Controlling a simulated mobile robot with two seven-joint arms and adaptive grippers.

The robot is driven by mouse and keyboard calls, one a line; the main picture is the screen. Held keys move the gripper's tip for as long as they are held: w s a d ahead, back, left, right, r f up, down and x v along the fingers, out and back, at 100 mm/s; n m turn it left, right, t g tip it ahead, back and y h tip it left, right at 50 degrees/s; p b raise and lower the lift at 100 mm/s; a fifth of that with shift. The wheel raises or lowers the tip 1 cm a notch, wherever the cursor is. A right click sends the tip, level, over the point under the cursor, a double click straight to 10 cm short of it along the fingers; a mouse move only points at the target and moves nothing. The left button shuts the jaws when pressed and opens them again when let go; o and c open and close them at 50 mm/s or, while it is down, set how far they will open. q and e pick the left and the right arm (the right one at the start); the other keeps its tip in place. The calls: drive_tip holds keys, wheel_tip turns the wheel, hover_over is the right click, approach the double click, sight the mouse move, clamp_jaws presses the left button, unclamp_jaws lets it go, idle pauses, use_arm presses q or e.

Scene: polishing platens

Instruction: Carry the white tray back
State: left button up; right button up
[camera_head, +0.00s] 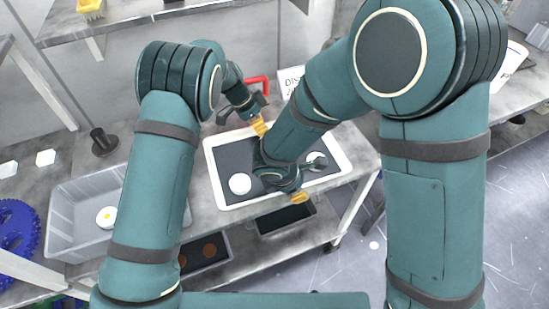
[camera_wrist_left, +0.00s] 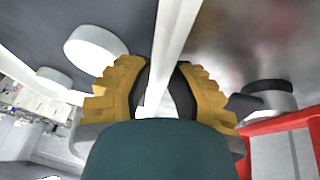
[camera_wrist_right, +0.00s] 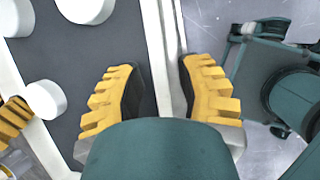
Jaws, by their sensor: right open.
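The white tray (camera_head: 213,172) lies on the grey bench, with a dark inner floor and white round pucks (camera_head: 240,184) on it. My left gripper (camera_head: 259,126) is at the tray's far rim; in the left wrist view its yellow fingers (camera_wrist_left: 163,90) are closed on either side of the white rim (camera_wrist_left: 172,40). My right gripper (camera_head: 287,190) is at the near rim, partly hidden by its own arm. In the right wrist view its fingers (camera_wrist_right: 158,88) are open, with the near rim (camera_wrist_right: 154,40) between them and a gap beside it.
A grey bin (camera_head: 70,215) holding a white-and-yellow round piece (camera_head: 106,217) stands left of the tray. A black post (camera_head: 102,142) stands behind the bin. A lower shelf holds dark trays (camera_head: 205,252).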

use_arm(q)
drive_tip(key=shift+f, duration=0.15)
use_arm(e)
drive_tip(key=shift+d+f, duration=0.1)
drive_tip(key=shift+f, duration=0.05)
use_arm(q)
clamp_jaws()
use_arm(e)
drive_tip(key=c, duration=0.3)
clamp_jaws()
use_arm(q)
drive_tip(key=shift+r, duration=0.25)
use_arm(e)
drive_tip(key=shift+r, duration=0.2)
